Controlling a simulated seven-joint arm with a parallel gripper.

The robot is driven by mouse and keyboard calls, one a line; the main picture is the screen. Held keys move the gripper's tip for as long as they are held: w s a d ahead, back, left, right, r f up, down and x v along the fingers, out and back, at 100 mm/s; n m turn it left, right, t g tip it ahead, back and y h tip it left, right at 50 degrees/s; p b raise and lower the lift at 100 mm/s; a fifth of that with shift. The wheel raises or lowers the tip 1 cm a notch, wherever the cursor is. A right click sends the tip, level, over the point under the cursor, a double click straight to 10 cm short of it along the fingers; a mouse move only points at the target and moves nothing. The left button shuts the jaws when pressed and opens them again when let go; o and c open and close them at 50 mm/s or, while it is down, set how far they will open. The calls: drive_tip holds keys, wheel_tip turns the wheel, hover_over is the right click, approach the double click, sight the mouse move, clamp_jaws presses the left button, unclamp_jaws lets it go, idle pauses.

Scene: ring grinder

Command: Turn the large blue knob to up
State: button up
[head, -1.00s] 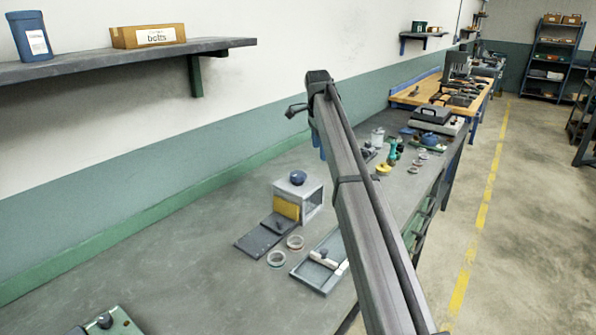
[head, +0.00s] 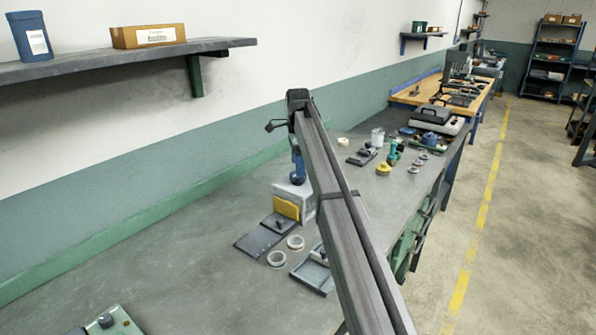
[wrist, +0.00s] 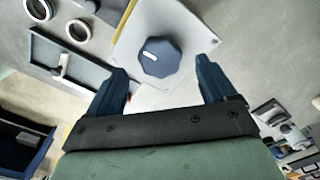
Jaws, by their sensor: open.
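The large blue knob (wrist: 160,56) sits on the top of a pale grey box (wrist: 128,42). In the wrist view it is eight-sided, with a short white mark on its left part. In the head view the box (head: 290,197) stands on the bench with a yellow plate on its front, and the knob (head: 297,179) is partly hidden by my gripper. My gripper (wrist: 162,68) is open, its two blue fingers apart on either side below the knob in the wrist view. No contact with the knob is visible.
Two metal rings (head: 286,250) and a dark plate (head: 258,240) lie in front of the box. A grey tray (head: 313,272) lies near them, partly behind my arm. Several small parts, including a yellow piece (head: 383,168), lie further along the bench.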

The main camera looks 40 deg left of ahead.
sight(298, 178)
drive_tip(key=shift+f, duration=1.65)
drive_tip(key=c, duration=1.1)
